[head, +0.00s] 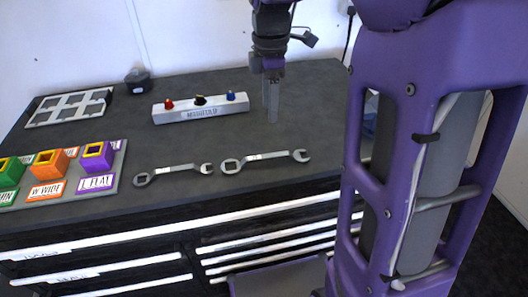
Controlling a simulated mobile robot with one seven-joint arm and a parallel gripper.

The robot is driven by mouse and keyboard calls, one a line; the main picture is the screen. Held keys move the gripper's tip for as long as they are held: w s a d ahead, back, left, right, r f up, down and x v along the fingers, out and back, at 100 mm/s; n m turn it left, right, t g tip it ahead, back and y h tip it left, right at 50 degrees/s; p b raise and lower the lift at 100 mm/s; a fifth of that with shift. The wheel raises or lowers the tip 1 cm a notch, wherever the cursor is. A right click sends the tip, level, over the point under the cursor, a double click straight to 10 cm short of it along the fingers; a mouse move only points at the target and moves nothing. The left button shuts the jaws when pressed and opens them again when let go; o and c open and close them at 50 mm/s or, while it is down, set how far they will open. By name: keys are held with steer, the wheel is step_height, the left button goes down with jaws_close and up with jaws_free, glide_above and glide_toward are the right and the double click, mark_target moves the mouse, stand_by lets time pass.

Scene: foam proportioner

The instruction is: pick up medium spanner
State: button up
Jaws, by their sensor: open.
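Two metal spanners lie flat on the dark bench top in the head view. The left spanner (177,171) and the right spanner (265,158) each have a ring end at the left and an open jaw at the right. They look close in size, and I cannot tell which is the medium one. My gripper (271,108) points down above the bench, behind the right spanner and apart from it. It is open and holds nothing.
A white manifold block (201,108) with coloured fittings stands left of my gripper. A tray with green, orange and purple blocks (97,156) is at the left. A white slotted rack (69,107) and small dark object (137,80) are behind.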

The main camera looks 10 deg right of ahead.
glide_above(267, 156)
steer(key=f, duration=0.9)
steer(key=shift+d+f+b, duration=0.2)
steer(key=shift+f+b, duration=0.2)
steer(key=f, duration=0.5)
steer(key=shift+a, duration=0.2)
jaws_close()
steer(key=shift+w, duration=0.1)
